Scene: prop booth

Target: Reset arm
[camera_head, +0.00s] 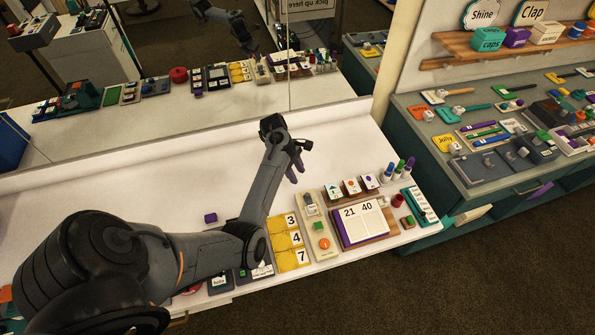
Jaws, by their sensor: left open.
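My left arm reaches in from the lower left over the white counter (130,182). My left gripper (297,168) is open above the counter's back part, near the mirror. Its fingers point down and to the right, and their tips look purple. I see nothing held between them. The gripper is apart from the row of props along the counter's front edge. My right gripper does not show.
Along the front edge lie a yellow number board (289,243), a beige panel (316,227), a calendar-like stand (361,222) and upright markers (399,170). A purple block (211,218) lies left of my forearm. A mirror (200,110) backs the counter. A side bench (480,185) stands right.

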